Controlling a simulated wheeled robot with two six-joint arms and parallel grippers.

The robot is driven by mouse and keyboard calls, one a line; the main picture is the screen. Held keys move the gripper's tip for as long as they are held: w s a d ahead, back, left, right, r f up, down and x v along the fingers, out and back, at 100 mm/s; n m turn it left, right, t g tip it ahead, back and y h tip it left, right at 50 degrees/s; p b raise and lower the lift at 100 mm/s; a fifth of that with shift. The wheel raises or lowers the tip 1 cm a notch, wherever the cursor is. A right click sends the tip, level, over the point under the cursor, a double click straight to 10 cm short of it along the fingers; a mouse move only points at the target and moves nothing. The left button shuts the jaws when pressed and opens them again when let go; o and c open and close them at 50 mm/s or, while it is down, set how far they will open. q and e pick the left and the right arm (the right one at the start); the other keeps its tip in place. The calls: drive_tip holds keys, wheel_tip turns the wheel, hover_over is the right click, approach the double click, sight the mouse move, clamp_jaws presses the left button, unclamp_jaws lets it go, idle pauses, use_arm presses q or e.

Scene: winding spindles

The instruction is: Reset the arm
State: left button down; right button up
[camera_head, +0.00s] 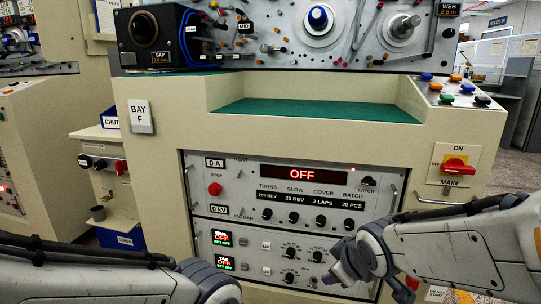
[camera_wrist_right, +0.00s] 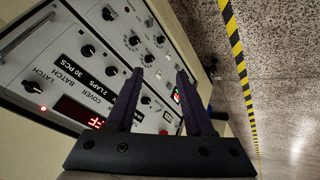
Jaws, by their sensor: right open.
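My right arm (camera_head: 450,240) comes in from the right in the head view, bent in front of the lower control panel (camera_head: 285,262). My right gripper (camera_wrist_right: 160,76) shows in the right wrist view with its two dark fingers apart and nothing between them. The panel's knobs and display lie beyond the fingers; I cannot tell whether they touch it. My left arm (camera_head: 90,275) lies along the bottom left of the head view; its gripper is out of view.
The winding machine's beige cabinet (camera_head: 150,170) fills the middle, with a green-lined recess (camera_head: 315,112) and a display (camera_head: 303,175) reading OFF. A red and yellow main switch (camera_head: 455,165) is at the right. Speckled floor (camera_wrist_right: 285,80) with a yellow-black stripe (camera_wrist_right: 236,50) shows beside the panel.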

drive_tip(key=s+a+f+g+p, duration=0.1)
drive_tip(key=s+a+g, duration=0.35)
drive_tip(key=s, duration=0.65)
drive_tip(key=s+a+f+g+p, duration=0.1)
drive_tip(key=s+a+g+p, duration=0.3)
drive_tip(key=s, duration=0.6)
wheel_tip(320, 180, up, 37)
drive_tip(key=t+p, duration=0.1)
drive_tip(key=p, duration=3.3)
drive_tip(key=shift+w+a+m+p, duration=0.2)
drive_tip(key=shift+w+m+p, duration=0.05)
drive_tip(key=shift+m+p, duration=0.15)
drive_tip(key=shift+r, duration=0.1)
